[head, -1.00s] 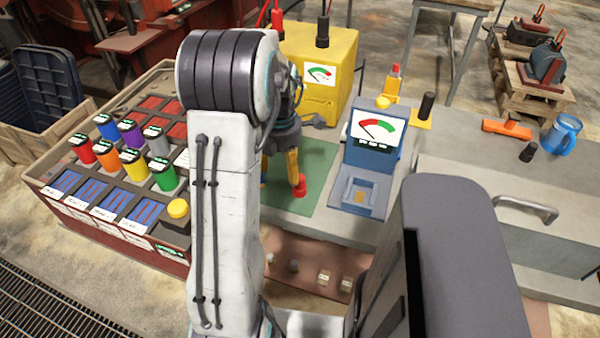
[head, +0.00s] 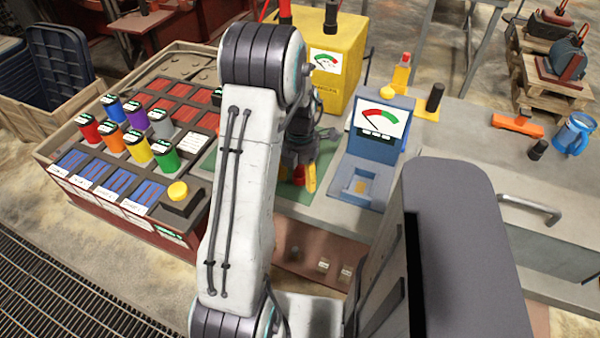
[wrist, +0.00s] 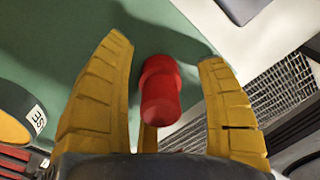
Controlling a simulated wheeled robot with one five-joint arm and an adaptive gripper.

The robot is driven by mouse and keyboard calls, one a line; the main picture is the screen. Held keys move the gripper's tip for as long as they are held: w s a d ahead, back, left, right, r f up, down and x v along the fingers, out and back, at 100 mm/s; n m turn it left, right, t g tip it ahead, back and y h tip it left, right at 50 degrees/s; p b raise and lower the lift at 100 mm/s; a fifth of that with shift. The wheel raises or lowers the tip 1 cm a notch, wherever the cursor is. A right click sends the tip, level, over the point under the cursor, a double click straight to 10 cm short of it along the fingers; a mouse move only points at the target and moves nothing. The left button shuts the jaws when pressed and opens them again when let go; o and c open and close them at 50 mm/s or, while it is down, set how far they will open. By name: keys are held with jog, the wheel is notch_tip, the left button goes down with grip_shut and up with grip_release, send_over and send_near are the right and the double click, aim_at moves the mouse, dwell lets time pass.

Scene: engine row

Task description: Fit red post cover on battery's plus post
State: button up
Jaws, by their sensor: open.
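The red post cover (wrist: 160,92) is a short stepped red cylinder on the green mat (wrist: 150,20). My gripper is open and holds nothing. In the head view, the gripper (head: 304,180) is low over the green mat (head: 326,168), partly hidden by my arm, and a bit of the red cover (head: 311,180) shows beside a finger. I cannot make out for sure which thing is the battery or its plus post.
A blue gauge unit (head: 372,150) stands right of the mat. A yellow box (head: 335,85) with a gauge stands behind it. A rack of coloured cans (head: 137,145) is at left.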

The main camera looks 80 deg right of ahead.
jog(key=shift+f, duration=0.15)
jog(key=shift+o, duration=0.2)
jog(key=c, duration=1.3)
jog(key=shift+c, duration=0.3)
